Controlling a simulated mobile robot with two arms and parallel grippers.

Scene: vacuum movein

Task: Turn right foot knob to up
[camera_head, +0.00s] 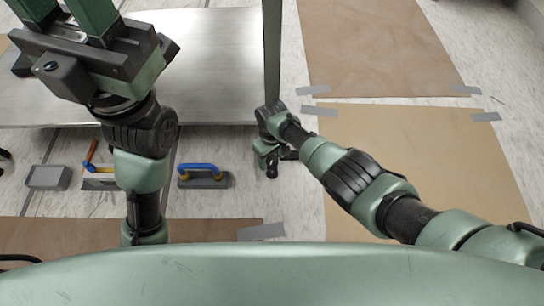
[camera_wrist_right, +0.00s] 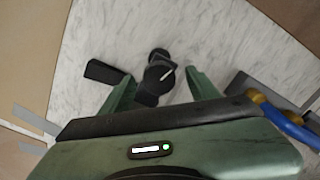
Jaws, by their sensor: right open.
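The mark slants towards the upper right. My right gripper (camera_wrist_right: 158,78) is open, its two green fingers on either side of the knob; I cannot tell whether they touch it. In the head view my right gripper (camera_head: 268,154) is low beside the metal platform's front edge and hides most of the knob. My left gripper (camera_head: 68,12) is open and empty, raised over the platform at the upper left.
A metal platform (camera_head: 215,60) fills the upper left. A green post (camera_head: 272,50) rises by its right end. A blue-handled float (camera_head: 203,178), a hammer (camera_head: 90,155) and a grey block (camera_head: 48,178) lie on the floor. Taped brown sheets (camera_head: 420,150) cover the right.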

